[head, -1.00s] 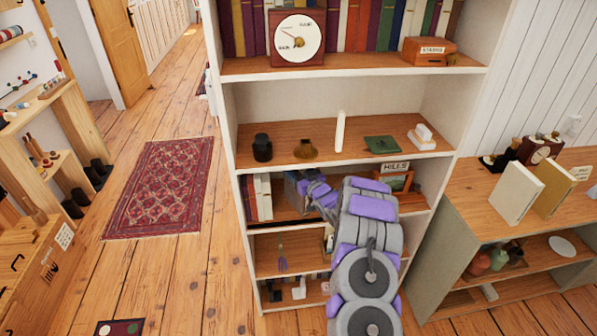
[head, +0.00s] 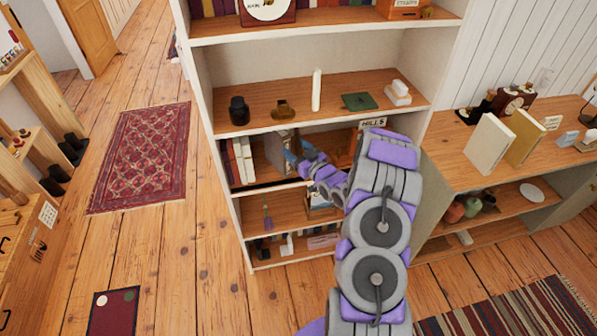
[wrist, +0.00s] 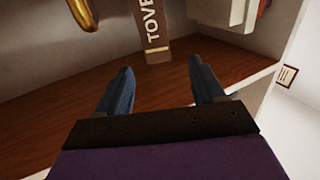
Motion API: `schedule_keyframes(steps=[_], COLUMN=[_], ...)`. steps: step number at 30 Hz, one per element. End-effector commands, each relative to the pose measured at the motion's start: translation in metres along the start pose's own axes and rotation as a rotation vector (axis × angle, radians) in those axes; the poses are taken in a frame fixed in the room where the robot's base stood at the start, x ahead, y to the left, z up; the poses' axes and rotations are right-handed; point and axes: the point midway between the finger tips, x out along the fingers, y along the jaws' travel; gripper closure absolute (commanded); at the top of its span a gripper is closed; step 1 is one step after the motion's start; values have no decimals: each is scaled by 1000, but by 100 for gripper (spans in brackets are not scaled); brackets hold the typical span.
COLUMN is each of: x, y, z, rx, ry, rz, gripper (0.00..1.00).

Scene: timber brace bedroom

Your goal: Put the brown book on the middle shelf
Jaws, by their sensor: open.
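A narrow brown book or block with pale letters reading "TOVE" (wrist: 157,40) stands on a wooden shelf board in the wrist view. It is just ahead of my gripper (wrist: 168,80), between the lines of the two fingers, and looks apart from them. My gripper is open, with nothing between its blue-grey fingers. In the head view my gripper (head: 291,156) reaches into the bookcase's third shelf from the top in view (head: 262,180), right of some white and red books (head: 240,160).
The shelf above holds a black jar (head: 238,110), a white candle (head: 316,90) and a green book (head: 358,101). A low cabinet (head: 455,125) with cream and ochre books stands close on the right. A gold object (wrist: 83,14) is at upper left in the wrist view. Floor at left is open.

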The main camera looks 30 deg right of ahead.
Motion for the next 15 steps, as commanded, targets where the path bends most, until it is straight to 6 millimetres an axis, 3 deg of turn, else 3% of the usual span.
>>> schedule_keyframes(steps=[8,15], x=[6,12], y=[-7,-32], z=[-8,-38], rx=[-21,-86], ry=[-66,-320], rz=[2,32], gripper=[32,32])
